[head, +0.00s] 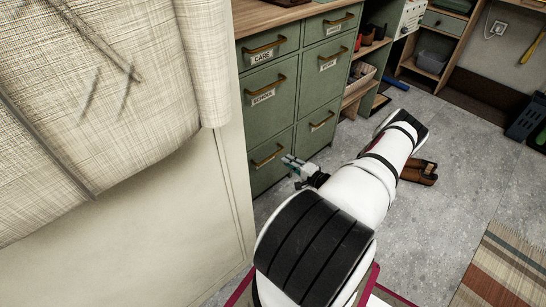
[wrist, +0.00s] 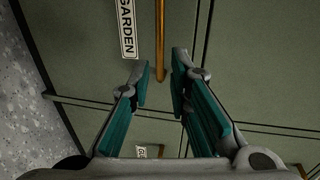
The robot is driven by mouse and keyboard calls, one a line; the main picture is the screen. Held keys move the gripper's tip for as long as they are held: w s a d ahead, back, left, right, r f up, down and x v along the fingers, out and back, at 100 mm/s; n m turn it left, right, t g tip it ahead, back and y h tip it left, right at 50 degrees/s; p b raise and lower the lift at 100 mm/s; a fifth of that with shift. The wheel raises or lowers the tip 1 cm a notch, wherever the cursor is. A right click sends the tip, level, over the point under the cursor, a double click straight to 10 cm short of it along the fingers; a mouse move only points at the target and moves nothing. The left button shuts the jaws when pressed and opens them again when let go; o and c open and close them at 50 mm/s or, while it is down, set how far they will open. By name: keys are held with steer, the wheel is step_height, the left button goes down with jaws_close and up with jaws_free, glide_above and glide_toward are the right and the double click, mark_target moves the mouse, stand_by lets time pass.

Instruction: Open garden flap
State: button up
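The garden flap (wrist: 90,45) is a green front in the wrist view, with a white label reading GARDEN (wrist: 127,28) and a brass bar handle (wrist: 160,35). It looks closed. My gripper (wrist: 161,66) is open, with one teal-padded finger on either side of the handle's near end; both look apart from it. How far the tips are from the flap is hard to tell. In the head view my gripper (head: 293,161) is in front of the lower fronts of the green cabinet (head: 285,98). The garden label is not readable there.
Fronts labelled CARE, SCHOOL and WORK sit higher on the cabinet and look closed. A beige cloth (head: 100,110) hangs at left. Open shelves (head: 362,85) stand to the right. Brown shoes (head: 420,172) and a striped rug (head: 505,270) lie on the grey floor.

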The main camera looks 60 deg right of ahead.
mark_target(274, 154)
steer(key=b+x, duration=0.2)
steer(key=x, duration=0.7)
steer(key=shift+w+d+b, duration=0.1)
steer(key=shift+b, duration=0.3)
jaws_close()
